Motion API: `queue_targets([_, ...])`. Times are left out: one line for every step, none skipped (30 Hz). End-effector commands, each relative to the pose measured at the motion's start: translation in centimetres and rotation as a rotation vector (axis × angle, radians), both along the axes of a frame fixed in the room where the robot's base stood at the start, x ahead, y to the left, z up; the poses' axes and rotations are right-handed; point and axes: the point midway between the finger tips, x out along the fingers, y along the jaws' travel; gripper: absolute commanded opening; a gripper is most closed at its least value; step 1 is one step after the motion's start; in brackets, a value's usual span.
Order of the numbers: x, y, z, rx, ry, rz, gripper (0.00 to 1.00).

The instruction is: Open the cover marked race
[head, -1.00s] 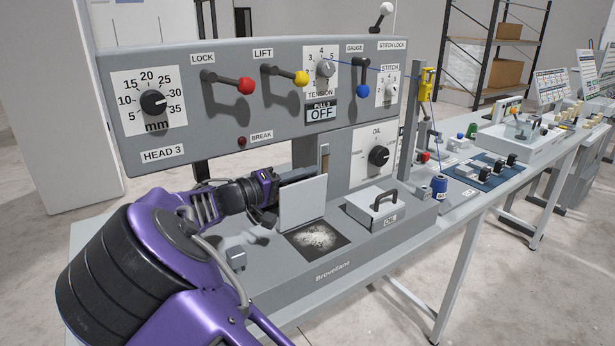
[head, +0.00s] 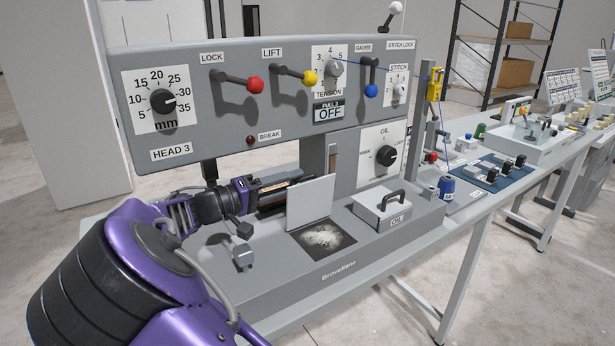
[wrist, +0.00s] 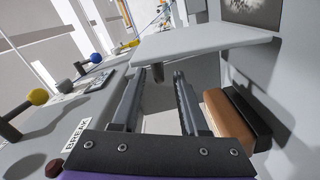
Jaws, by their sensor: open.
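A light grey flat cover plate (head: 311,203) stands upright on the machine bed in the head view. In front of it is a dark square recess (head: 324,240) with whitish fluff in it. No race label is readable; I cannot tell whether this plate bears it. My gripper (head: 284,196) is behind and left of the plate, its fingertips partly hidden by it. In the wrist view the plate (wrist: 205,40) lies just ahead of my gripper (wrist: 167,74). The fingers are apart with nothing between them. I cannot tell whether a fingertip touches the plate.
A lidded box (head: 372,215) with a black handle stands right of the recess. A small grey block (head: 243,256) sits left of it. The control panel (head: 215,120) with knobs and levers rises behind. A brown and black block (wrist: 235,115) is close beside the right finger.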

Motion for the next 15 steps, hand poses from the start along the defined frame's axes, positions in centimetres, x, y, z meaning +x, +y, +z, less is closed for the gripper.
queue_targets([-0.7,1.3,0.0,0.001,0.0,0.006,0.43])
queue_targets([-1.2,1.9,0.0,0.001,0.001,0.005,0.43])
queue_targets([-1.7,2.7,0.0,0.0,0.001,0.004,0.43])
queue_targets([-2.1,3.3,0.0,0.0,0.001,0.004,0.43])
queue_targets([-2.5,4.0,0.0,-0.001,0.001,0.005,0.43])
queue_targets([-3.1,4.7,0.0,0.0,0.002,0.005,0.43])
queue_targets([-3.5,5.3,0.0,0.001,0.002,0.004,0.43])
queue_targets([-3.8,5.8,0.0,0.0,0.001,0.004,0.43])
queue_targets([-4.3,6.5,0.0,0.0,0.0,0.004,0.43])
queue_targets([-4.6,6.9,0.0,-0.001,0.001,0.003,0.43])
queue_targets([-4.9,7.3,0.0,-0.001,0.001,0.003,0.43])
queue_targets([-5.2,7.8,0.0,0.0,0.001,0.002,0.43])
queue_targets([-5.4,8.1,0.0,0.0,0.001,0.002,0.43])
queue_targets([-5.6,8.4,-0.1,0.001,0.002,0.002,0.43])
queue_targets([-5.8,8.7,-0.1,0.0,0.002,0.002,0.43])
